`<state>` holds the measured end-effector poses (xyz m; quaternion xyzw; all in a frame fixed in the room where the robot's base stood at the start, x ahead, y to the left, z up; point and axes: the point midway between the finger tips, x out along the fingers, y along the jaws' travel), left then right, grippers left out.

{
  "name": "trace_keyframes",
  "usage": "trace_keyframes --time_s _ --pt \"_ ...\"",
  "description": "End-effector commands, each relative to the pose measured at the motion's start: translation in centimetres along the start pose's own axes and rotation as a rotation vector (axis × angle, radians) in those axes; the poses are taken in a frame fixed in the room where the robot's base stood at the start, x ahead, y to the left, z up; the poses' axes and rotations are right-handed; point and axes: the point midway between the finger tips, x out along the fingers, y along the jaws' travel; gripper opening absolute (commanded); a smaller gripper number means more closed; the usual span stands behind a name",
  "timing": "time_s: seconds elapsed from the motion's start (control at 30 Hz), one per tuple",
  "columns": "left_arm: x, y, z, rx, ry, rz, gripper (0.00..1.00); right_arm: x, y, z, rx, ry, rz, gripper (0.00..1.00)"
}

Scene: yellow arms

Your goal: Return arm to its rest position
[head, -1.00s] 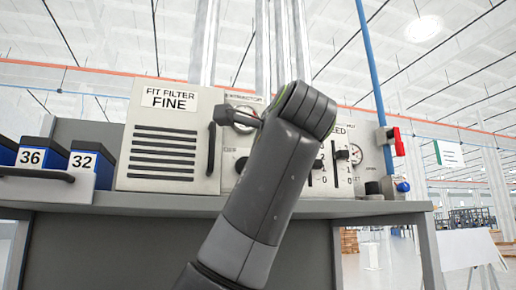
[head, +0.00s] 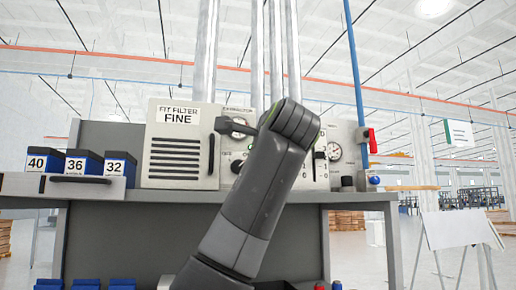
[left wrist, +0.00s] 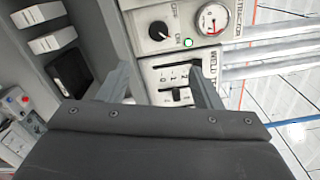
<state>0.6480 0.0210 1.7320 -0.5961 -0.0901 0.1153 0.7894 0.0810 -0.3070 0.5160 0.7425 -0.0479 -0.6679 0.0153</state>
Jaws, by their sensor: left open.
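One dark grey arm of mine rises from the bottom middle of the head view and bends in front of the control panel (head: 232,170). No contact with the panel can be made out. My right gripper is not in view.
A "FIT FILTER FINE" box (head: 178,150) with a dark handle stands on the grey bench (head: 110,200). Blue bins (head: 84,162) numbered 40, 36 and 32 stand left. A blue pipe (head: 355,70) and red valve handle (head: 372,140) are right. A white board (head: 455,229) stands on the open floor.

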Motion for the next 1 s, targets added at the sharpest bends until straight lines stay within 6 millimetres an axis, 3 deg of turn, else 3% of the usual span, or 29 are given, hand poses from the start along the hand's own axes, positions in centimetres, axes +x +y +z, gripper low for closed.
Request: trace_keyframes --time_s 0.57,0.67,0.77,0.83,1.0 --pt "0.1 0.1 0.0 0.000 0.000 0.001 0.59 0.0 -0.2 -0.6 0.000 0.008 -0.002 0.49" --pt "0.7 0.8 -0.1 -0.008 0.003 0.011 0.59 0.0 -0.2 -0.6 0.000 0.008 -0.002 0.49" --pt "2.5 3.4 -0.5 -0.041 0.015 0.043 0.59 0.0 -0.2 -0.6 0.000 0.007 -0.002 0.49" --pt "4.5 6.3 -0.9 -0.080 0.027 0.080 0.59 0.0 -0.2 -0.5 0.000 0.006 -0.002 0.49" --pt "9.1 15.8 -1.7 -0.207 0.050 0.191 0.59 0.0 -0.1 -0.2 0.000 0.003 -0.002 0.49"
